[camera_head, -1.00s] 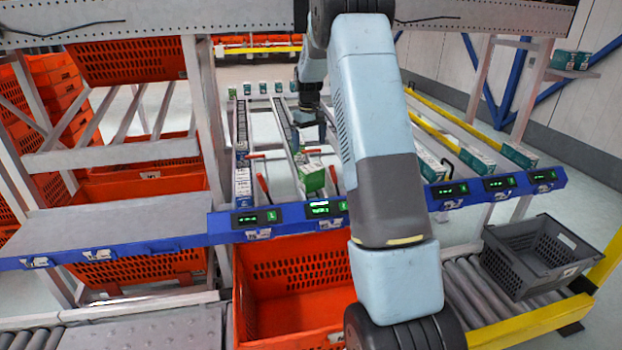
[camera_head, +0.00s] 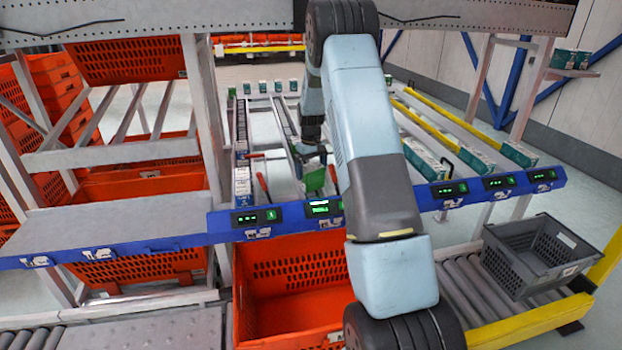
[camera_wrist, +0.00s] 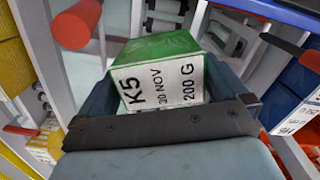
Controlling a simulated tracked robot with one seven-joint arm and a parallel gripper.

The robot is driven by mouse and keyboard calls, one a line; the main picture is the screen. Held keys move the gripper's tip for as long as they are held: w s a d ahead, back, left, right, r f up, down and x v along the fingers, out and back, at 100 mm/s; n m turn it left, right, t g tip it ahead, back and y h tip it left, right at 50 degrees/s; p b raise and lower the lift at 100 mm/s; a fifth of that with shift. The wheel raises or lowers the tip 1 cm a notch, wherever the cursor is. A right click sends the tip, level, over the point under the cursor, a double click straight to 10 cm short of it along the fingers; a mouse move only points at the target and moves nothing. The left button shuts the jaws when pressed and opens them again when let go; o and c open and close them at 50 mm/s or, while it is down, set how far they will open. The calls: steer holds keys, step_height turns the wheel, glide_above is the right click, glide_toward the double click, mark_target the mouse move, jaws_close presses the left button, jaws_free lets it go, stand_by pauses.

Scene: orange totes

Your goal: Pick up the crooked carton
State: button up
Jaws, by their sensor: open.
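The crooked carton (camera_head: 314,181) is a green and white box at the front end of a flow lane, just behind the blue rail. It sits turned at an angle to the lane. In the wrist view the carton (camera_wrist: 165,75) shows a green top and a white face with black print reading "K5", "30 NOV" and "200 G". My gripper (camera_head: 311,160) is above and around the carton, pointing down. In the wrist view the open jaws (camera_wrist: 165,112) lie on either side of it. Whether they touch it is hard to tell.
The blue rail (camera_head: 290,218) with green displays runs in front of the lanes. Red lane levers (camera_head: 262,183) stand close to the left of the carton. An orange tote (camera_head: 290,268) and a grey crate (camera_head: 540,256) stand in front.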

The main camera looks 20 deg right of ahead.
steer(key=shift+f, duration=0.75)
steer(key=c, duration=0.8)
steer(key=shift+c, duration=0.2)
steer(key=shift+r, duration=0.2)
